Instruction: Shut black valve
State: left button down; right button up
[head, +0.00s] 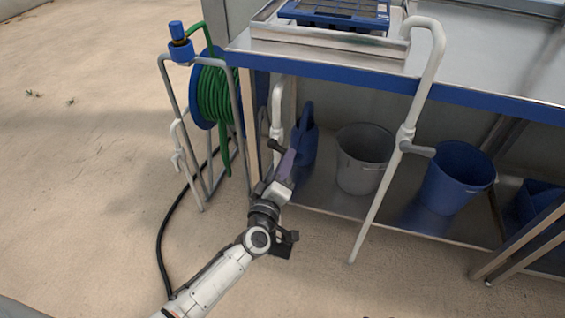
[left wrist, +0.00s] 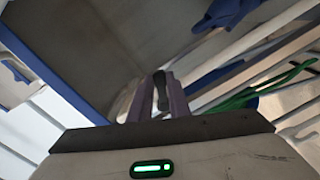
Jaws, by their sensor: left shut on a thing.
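The black valve handle (head: 275,145) sits on a white upright pipe (head: 277,105) at the left end of the bench. My left gripper (head: 284,160) reaches up to it from below, its purple fingers at the handle. In the left wrist view the dark handle (left wrist: 161,91) stands between the two fingers of my left gripper (left wrist: 160,100), which is shut on it. The fingers hide part of the handle and the pipe behind. My right gripper is in neither view.
A green hose reel (head: 214,92) stands at left, with a black hose on the floor. A grey bucket (head: 362,160), a blue bucket (head: 457,178) and a blue watering can (head: 305,140) stand on the lower shelf.

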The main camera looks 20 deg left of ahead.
pick_arm(q)
jog(key=shift+d+r+n, duration=0.1)
jog(key=shift+r+n, duration=0.3)
jog(key=shift+n, duration=0.5)
jog(key=shift+d+r+n, duration=0.1)
jog(key=shift+r+n, duration=0.25)
jog(key=shift+n, duration=0.55)
jog(key=shift+d+r+n, duration=0.1)
jog(key=shift+r+n, duration=0.3)
jog(key=shift+n, duration=0.5)
jog(key=c, duration=1.7)
grip_release()
jog(key=shift+o, duration=0.2)
jog(key=shift+r, duration=0.1)
jog(key=s+p, duration=0.2)
jog(key=s, duration=0.8)
jog(key=shift+s+a+p, duration=0.2)
jog(key=shift+p, duration=0.15)
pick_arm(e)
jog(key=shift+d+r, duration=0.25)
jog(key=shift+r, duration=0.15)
